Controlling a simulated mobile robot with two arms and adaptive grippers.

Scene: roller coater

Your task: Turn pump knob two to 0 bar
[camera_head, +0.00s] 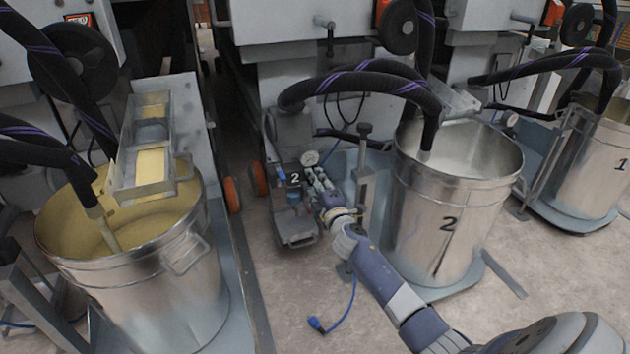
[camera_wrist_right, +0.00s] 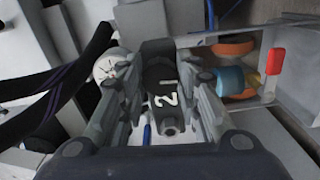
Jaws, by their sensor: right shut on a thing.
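Pump two (camera_head: 296,226) stands on the floor left of the steel drum marked 2, with a dark part marked "2" (camera_head: 295,178) on its top. My right gripper (camera_head: 315,176) reaches it from the right side of the head view. In the right wrist view, the dark part marked "2" (camera_wrist_right: 163,88) lies between the two fingers of my right gripper (camera_wrist_right: 160,100), which is shut on the pump knob. The exact finger contact is hard to see. A round white gauge (camera_head: 310,158) sits beside the fingers; its reading is too small to tell. My left gripper is not in view.
The steel drum marked 2 (camera_head: 450,190) stands close to the right of my arm. A thin upright post (camera_head: 363,180) rises between pump and drum. A drum with yellow liquid (camera_head: 130,270) is at left. A blue cable plug (camera_head: 316,324) lies on the otherwise clear floor.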

